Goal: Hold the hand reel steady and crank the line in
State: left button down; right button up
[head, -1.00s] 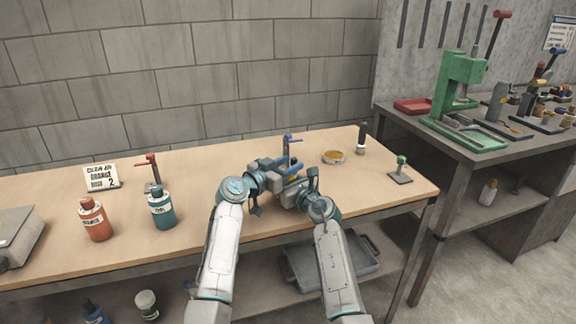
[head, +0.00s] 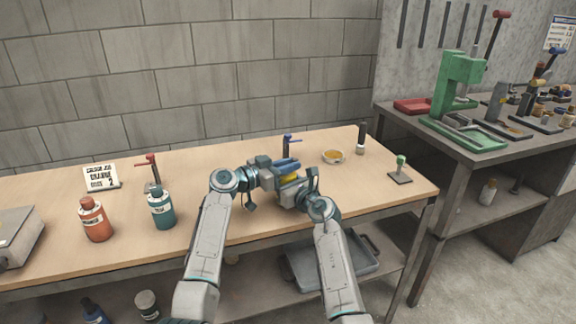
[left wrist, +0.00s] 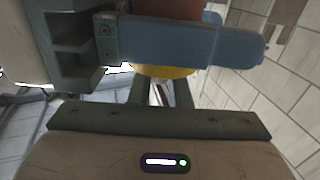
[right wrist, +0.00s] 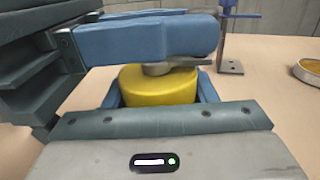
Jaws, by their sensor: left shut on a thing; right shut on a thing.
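The hand reel shows as a yellow spool (head: 290,179) between my two grippers, above the front of the workbench. In the right wrist view the yellow spool (right wrist: 158,86) sits between the blue fingers of my right gripper (head: 288,188), which is shut on the reel. A grey crank piece (right wrist: 165,68) lies on top of it. My left gripper (head: 285,164) reaches over from the left and is shut at the crank; its blue finger hides the grip. The left wrist view shows only a yellow edge (left wrist: 165,71) of the spool. I cannot make out the line.
A blue-topped stand (head: 288,146) is just behind the grippers. A shallow amber dish (head: 333,157), a black-handled tool (head: 362,138) and a green-knobbed stand (head: 401,171) are to the right. Orange (head: 95,219) and teal (head: 161,209) bottles stand left.

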pick_arm(q)
jog(key=m+g+h, duration=0.1)
jog(key=m+g, duration=0.1)
jog(key=g, duration=0.1)
jog(key=m+g+h, duration=0.1)
jog(key=m+g, duration=0.1)
jog(key=g, duration=0.1)
jog(key=shift+f, duration=0.1)
jog(key=shift+s+m+g+h, duration=0.1)
jog(key=shift+m+g+h, duration=0.2)
jog(key=shift+m+g, duration=0.15)
jog(key=shift+s+m+g, duration=0.1)
jog(key=shift+m+g, duration=0.15)
jog(key=shift+g, duration=0.3)
jog(key=c, duration=1.3)
grip_release()
jog(key=shift+c, duration=0.2)
jog(key=a, duration=0.7)
jog(key=shift+s+a, duration=0.25)
